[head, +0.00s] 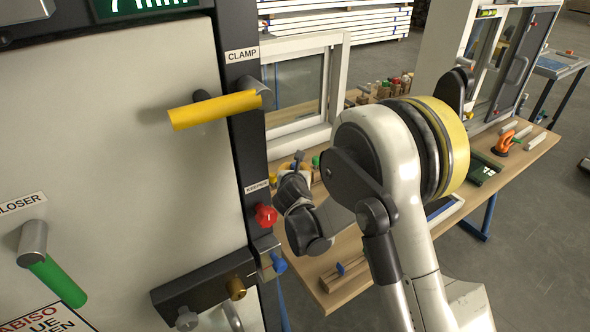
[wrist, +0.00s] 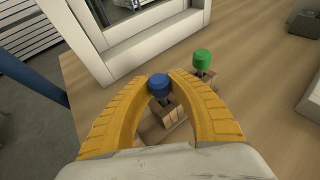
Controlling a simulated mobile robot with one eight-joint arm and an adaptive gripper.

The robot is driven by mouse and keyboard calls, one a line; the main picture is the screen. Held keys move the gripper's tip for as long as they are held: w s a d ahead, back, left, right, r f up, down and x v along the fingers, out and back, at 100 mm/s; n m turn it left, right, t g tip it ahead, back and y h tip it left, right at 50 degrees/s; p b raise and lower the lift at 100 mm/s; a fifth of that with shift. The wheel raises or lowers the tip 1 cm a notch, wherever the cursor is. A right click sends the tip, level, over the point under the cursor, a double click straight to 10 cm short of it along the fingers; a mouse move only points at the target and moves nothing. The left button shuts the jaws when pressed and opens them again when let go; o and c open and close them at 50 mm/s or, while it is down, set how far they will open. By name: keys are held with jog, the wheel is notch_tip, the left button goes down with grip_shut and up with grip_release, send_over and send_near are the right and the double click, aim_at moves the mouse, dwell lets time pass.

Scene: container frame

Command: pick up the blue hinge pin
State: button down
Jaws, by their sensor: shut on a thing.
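The blue hinge pin (wrist: 159,86) shows its round blue head in the wrist view, just above a small wooden block (wrist: 172,113). My gripper (wrist: 159,79) has its two yellow fingers closed on either side of the blue head. Whether the pin's lower end still sits in the block is hidden. In the head view my wrist covers most of the gripper, low over the workbench beside the white window frame (head: 336,85).
A green-headed pin (wrist: 203,60) in its own block stands close to the right of the fingers. The white window frame (wrist: 105,72) rises just behind. The large panel (head: 110,130) with a yellow clamp handle (head: 215,110) stands left of my arm.

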jog(key=r+p, duration=0.1)
jog(key=r, duration=0.1)
jog(key=r+p, duration=0.1)
jog(key=r, duration=0.1)
jog(key=shift+d+r, duration=0.1)
jog(key=shift+d, duration=0.3)
jog(key=s+d+r+p, duration=0.2)
jog(key=d+r+p, duration=0.2)
jog(key=d, duration=0.6)
notch_tip(320, 180, up, 2)
jog(key=shift+s+d+r, duration=0.1)
jog(key=shift+s+d, duration=0.1)
jog(key=shift+d, duration=0.15)
